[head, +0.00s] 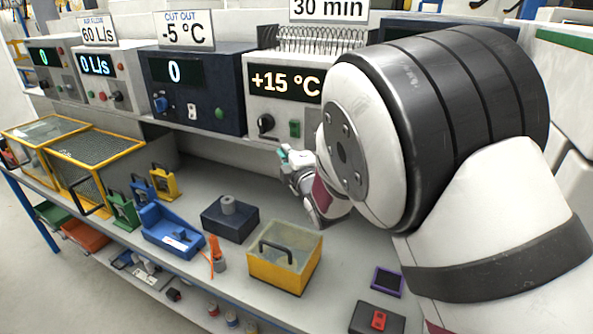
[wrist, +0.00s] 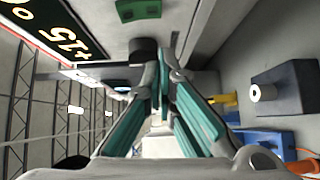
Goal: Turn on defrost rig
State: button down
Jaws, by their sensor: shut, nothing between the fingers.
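A white unit (head: 256,98) at the back of the bench shows +15 °C on its display (head: 284,82). A black knob (head: 265,124) and a green switch (head: 294,129) are on its lower front. My gripper (head: 284,154) is shut and empty, just below and in front of these controls. In the wrist view the teal fingers (wrist: 163,85) are together, with the black knob (wrist: 143,50) just beyond their tips and the green switch (wrist: 138,9) at the top edge. I cannot tell whether the tips touch the knob. No label naming the defrost rig is readable.
A dark blue unit (head: 205,88) reading 0 stands left of the white one, under a -5 °C cut-out sign. Below my gripper are a yellow bin (head: 277,272), a dark block (head: 228,222) and a blue tray (head: 170,238). Bench between block and units is clear.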

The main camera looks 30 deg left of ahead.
jog(key=v, duration=0.7)
jog(key=shift+d+f, duration=0.2)
jog(key=shift+f, duration=0.25)
jog(key=shift+s, duration=0.1)
